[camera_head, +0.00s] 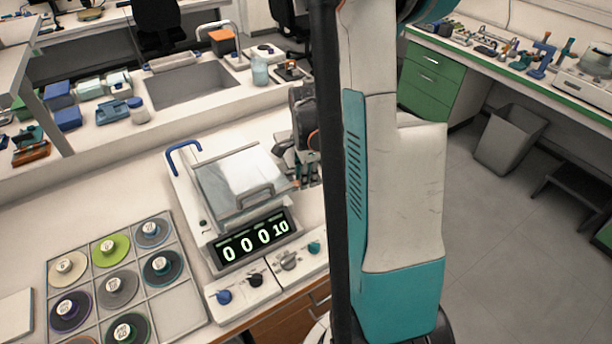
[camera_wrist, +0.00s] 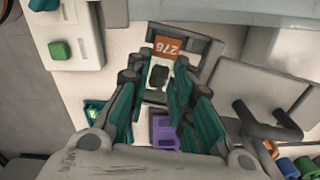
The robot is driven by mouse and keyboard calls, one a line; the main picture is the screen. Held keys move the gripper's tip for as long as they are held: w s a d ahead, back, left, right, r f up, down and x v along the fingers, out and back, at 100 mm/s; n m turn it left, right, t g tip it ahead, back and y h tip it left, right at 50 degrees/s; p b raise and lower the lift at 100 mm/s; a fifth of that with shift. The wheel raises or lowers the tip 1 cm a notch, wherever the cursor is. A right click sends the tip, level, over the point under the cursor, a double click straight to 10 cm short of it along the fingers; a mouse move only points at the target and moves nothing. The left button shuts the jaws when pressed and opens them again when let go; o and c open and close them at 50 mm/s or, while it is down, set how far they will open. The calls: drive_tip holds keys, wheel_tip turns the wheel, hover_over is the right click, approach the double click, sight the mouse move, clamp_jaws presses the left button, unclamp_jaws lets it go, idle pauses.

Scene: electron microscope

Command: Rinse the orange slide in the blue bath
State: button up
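The orange slide (camera_wrist: 167,47), its label reading 276, lies in a dark grey holder in the wrist view. My gripper (camera_wrist: 160,72) has its teal fingers apart, one on either side of the slide's clear part; I see no clear contact. In the head view my gripper (camera_head: 302,165) is at the right side of the lidded machine, partly hidden by my arm. Round baths with coloured rings stand in a grey tray at lower left in the head view. A blue-grey one (camera_head: 151,232) is at its back right; a dark purple-blue one (camera_head: 70,311) is at the left.
The machine (camera_head: 240,180) has a closed lid, a blue handle and a display (camera_head: 256,240) reading 0 0 0 10. Small knobbed units (camera_head: 288,260) stand before it. In the wrist view, a purple piece (camera_wrist: 165,131) and a green piece (camera_wrist: 95,112) lie near my fingers.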

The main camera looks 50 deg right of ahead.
drive_tip(key=shift+r+p, duration=1.7)
drive_tip(key=shift+r, duration=0.8)
